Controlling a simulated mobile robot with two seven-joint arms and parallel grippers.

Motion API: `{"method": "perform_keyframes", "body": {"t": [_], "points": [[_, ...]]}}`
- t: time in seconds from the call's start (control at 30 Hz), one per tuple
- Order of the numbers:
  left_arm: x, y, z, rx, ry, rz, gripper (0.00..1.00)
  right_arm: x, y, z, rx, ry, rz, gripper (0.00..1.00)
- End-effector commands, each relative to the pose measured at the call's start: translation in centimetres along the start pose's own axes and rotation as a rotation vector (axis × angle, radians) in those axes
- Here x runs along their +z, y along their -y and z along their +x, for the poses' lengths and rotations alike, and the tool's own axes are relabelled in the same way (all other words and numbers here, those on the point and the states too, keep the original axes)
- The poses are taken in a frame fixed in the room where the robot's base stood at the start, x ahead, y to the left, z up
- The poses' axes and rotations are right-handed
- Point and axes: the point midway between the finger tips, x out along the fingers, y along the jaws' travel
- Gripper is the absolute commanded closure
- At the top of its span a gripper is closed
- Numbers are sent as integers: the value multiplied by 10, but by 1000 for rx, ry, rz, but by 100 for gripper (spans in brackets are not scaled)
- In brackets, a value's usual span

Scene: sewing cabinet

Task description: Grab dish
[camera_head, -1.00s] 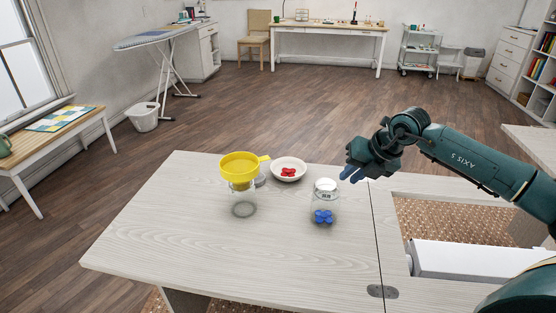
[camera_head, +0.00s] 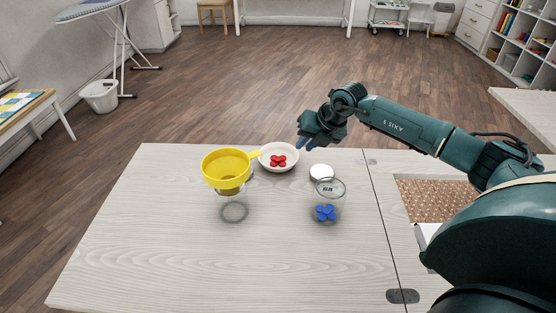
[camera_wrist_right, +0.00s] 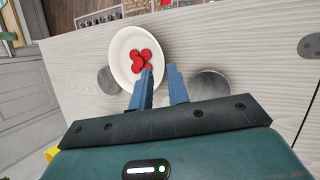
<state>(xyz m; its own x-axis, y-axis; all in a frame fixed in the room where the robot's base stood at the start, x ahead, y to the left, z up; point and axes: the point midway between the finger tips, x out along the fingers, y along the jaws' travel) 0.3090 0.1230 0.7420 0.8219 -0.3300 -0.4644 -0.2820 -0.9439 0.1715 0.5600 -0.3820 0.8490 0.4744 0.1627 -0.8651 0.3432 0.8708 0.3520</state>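The dish (camera_head: 278,169) is a shallow white bowl holding several red buttons (camera_head: 278,160), at the far side of the pale table. My right gripper (camera_head: 303,144) is just right of and behind it in the head view. In the right wrist view, the gripper (camera_wrist_right: 161,72) is open with nothing between its blue fingers. The left finger overlaps the right rim of the dish (camera_wrist_right: 121,48); the other finger is outside the dish. I cannot tell whether either finger touches it. My left gripper is not in view.
A yellow funnel (camera_head: 226,164) sits on a clear jar left of the dish. A clear jar with blue buttons (camera_head: 326,213) stands to the right, with a whitish lid (camera_head: 321,172) behind it. The table's front (camera_head: 230,270) is clear.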

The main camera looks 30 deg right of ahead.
Motion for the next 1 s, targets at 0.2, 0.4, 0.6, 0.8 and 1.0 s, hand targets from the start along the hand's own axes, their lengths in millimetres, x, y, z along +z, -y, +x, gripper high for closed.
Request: {"method": "perform_keyframes", "body": {"t": [0.2, 0.4, 0.6, 0.8, 1.0], "points": [[-2, -1, -1, 0, -2, 0, 64, -3, 0, 20, 0, -3, -1, 83], [-4, -1, -1, 1, -8, 2, 64, -5, 2, 49, 1, -1, 0, 83], [-6, -1, 0, 1, -13, 2, 64, -5, 2, 56, 1, 0, -1, 83], [-7, 0, 0, 1, -15, 3, 64, -5, 2, 55, 1, 0, -1, 89], [-7, 0, 0, 1, -15, 2, 64, -5, 2, 55, 0, 0, -1, 100]]}}
